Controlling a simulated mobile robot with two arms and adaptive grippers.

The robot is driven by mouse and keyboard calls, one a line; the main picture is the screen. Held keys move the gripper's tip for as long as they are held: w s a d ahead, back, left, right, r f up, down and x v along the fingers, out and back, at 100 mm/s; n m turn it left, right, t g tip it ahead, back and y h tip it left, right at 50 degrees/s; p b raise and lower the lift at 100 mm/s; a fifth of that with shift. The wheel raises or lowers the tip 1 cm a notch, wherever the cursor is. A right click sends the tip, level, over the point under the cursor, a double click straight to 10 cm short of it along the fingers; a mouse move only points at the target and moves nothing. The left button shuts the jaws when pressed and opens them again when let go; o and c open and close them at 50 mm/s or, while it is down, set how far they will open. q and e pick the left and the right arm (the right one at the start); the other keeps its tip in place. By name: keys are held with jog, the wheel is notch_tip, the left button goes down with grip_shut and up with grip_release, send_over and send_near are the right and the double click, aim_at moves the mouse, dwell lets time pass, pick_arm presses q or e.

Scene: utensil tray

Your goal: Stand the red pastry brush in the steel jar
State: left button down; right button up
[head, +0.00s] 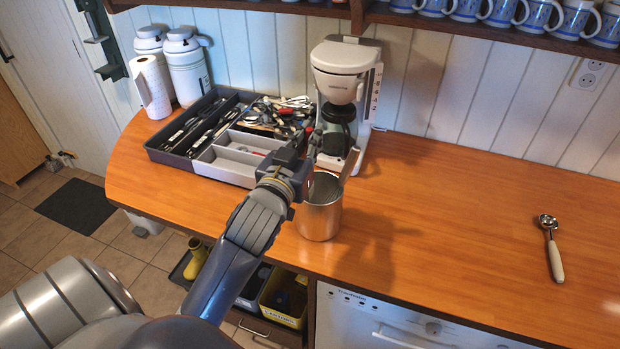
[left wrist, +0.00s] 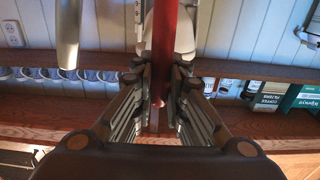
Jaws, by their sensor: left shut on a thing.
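The steel jar (head: 320,218) stands upright on the wooden counter near its front edge, in front of the coffee maker. A grey utensil (head: 350,164) leans out of its right side. My left gripper (head: 308,158) is above and just left of the jar's rim. It is shut on the red pastry brush, whose red shaft (left wrist: 164,45) runs between the fingers in the left wrist view. In the head view my gripper hides nearly all of the brush, and I cannot tell whether its lower end is inside the jar. My right gripper is not in view.
A utensil tray (head: 226,174) full of cutlery lies behind and left of the jar. The coffee maker (head: 345,60) stands behind. A paper roll (head: 152,88) and white canisters (head: 187,66) are at the back left. A scoop (head: 554,248) lies right; the counter between is clear.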

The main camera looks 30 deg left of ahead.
pick_arm(q)
jog(key=f, duration=0.5)
jog(key=shift+w+f, duration=0.25)
jog(key=shift+w, duration=0.05)
jog(key=shift+f, duration=2.15)
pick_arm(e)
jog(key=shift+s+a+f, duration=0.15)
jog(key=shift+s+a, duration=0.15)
pick_arm(q)
jog(key=shift+s+f, duration=0.1)
jog(key=c, duration=1.6)
grip_release()
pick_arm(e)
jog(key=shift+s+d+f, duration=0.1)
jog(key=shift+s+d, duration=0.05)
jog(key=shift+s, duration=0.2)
